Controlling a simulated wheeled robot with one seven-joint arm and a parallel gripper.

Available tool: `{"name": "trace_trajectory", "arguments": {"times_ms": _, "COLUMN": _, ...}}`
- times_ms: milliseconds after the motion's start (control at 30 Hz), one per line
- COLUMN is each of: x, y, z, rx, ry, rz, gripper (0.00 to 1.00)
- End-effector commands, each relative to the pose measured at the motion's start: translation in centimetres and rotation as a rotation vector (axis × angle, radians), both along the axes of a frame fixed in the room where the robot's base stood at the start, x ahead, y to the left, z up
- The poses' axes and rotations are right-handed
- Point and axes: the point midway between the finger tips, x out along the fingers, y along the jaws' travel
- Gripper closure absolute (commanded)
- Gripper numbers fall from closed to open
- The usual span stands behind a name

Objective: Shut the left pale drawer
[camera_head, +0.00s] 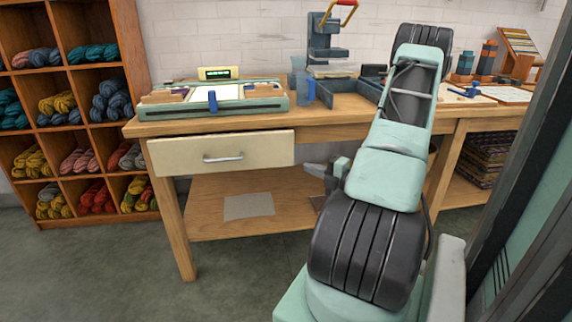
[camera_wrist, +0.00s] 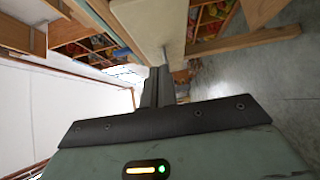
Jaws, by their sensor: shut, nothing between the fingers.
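The left pale drawer (camera_head: 268,150) is cream with a silver bar handle (camera_head: 223,158). It sits under the left part of the wooden workbench. Its front overlaps the table leg and appears to stand out a little from the bench; the exact gap is hard to tell. My gripper (camera_head: 309,167) is just right of the drawer front, below the bench edge, partly hidden by my arm. In the wrist view my gripper (camera_wrist: 160,72) is shut and empty, with its tips close to the pale drawer front (camera_wrist: 150,28). I cannot tell whether they touch.
The workbench (camera_head: 330,132) carries a flat machine (camera_head: 250,104), a blue-grey tray (camera_head: 345,104) and a press (camera_head: 325,45). A lower shelf (camera_head: 205,205) holds a grey sheet. Wool cubbies (camera_head: 78,135) stand at left. The floor (camera_head: 90,270) in front is clear.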

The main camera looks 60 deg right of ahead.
Motion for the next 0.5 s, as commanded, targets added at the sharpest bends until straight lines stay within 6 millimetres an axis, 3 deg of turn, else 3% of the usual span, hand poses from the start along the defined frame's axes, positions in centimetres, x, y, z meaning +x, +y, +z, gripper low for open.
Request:
{"name": "trace_trajectory", "arguments": {"times_ms": 167, "x": 1.0, "y": -0.1, "z": 0.0, "rx": -0.008, "ry": -0.011, "rz": 0.001, "gripper": 1.00}}
{"name": "trace_trajectory", "arguments": {"times_ms": 500, "x": 7.7, "y": -0.6, "z": 0.0, "rx": -0.005, "ry": -0.011, "rz": 0.002, "gripper": 1.00}}
